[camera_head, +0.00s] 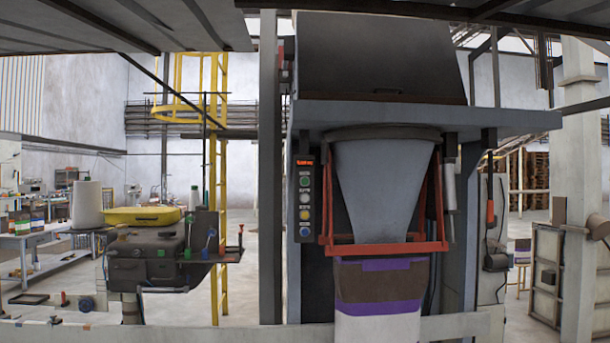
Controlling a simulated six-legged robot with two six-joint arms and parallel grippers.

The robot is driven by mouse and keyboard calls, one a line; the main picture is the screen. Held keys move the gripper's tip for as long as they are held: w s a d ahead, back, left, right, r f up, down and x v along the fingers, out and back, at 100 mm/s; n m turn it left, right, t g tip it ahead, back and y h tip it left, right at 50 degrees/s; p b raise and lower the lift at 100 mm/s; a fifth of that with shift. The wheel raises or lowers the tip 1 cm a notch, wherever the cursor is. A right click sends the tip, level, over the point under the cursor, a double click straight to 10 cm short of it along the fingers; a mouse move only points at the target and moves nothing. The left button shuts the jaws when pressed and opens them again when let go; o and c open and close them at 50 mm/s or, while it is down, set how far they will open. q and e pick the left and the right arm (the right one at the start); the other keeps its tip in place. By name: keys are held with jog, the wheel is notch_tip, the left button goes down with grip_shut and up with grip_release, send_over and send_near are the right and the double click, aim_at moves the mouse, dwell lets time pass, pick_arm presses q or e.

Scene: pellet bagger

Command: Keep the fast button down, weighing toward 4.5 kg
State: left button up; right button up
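A narrow dark control panel (305,200) is on the left of the bagger. It has a small red-lit display (304,162) on top, too small to read. Below it are a green button (304,181), a white button (304,198), a yellow button (304,214) and a blue button (304,231). I cannot tell which is the fast button, or whether any is down. A grey funnel spout (383,185) narrows into a red clamp frame (385,248). A bag (380,287) with brown, purple and white bands hangs below. Neither gripper is in view.
A dark sewing-head machine (147,258) with a yellow cover and a white thread cone (88,205) stands at the left. A yellow ladder (218,180) is behind it. A pale rail (230,331) crosses the front. A grey post (268,170) stands left of the panel.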

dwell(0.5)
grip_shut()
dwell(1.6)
